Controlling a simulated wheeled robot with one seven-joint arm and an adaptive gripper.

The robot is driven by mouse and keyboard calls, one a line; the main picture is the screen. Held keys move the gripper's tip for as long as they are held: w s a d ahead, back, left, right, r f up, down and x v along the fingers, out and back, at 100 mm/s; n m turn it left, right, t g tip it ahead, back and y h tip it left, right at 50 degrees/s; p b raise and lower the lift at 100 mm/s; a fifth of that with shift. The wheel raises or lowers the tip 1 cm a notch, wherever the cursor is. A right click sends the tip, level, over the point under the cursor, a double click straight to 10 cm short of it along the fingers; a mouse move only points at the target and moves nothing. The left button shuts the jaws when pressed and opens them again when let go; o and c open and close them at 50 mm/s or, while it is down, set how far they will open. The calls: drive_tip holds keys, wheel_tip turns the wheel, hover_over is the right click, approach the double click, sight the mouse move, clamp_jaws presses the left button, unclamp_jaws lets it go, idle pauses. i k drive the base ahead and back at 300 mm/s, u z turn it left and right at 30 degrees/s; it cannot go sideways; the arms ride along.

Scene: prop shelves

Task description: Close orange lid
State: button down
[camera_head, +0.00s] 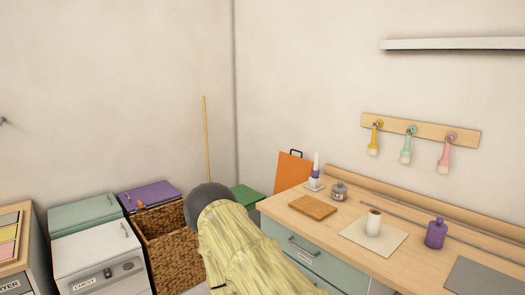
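The orange lid (293,171) is a flat panel with a dark handle on its top edge. It stands raised and slightly tilted near the wall, at the far left end of the workbench. The container below it is hidden behind the bench and my arm. My arm, in a pale yellow cover with a dark grey rounded part, rises from the bottom centre. It is left of the orange lid in the picture and appears apart from it. My gripper's fingers cannot be seen.
The workbench (285,205) holds a wooden board (312,207), a jar (339,191), a white mug (373,222) and a purple bottle (436,233). A green lid (247,197) lies beside my arm. A wicker basket (168,258), purple lid (150,194) and white chest (100,262) stand left.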

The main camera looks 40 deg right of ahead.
sight(292, 171)
drive_tip(key=z, duration=1)
drive_tip(key=i, duration=0.95)
drive_tip(key=z, duration=0.4)
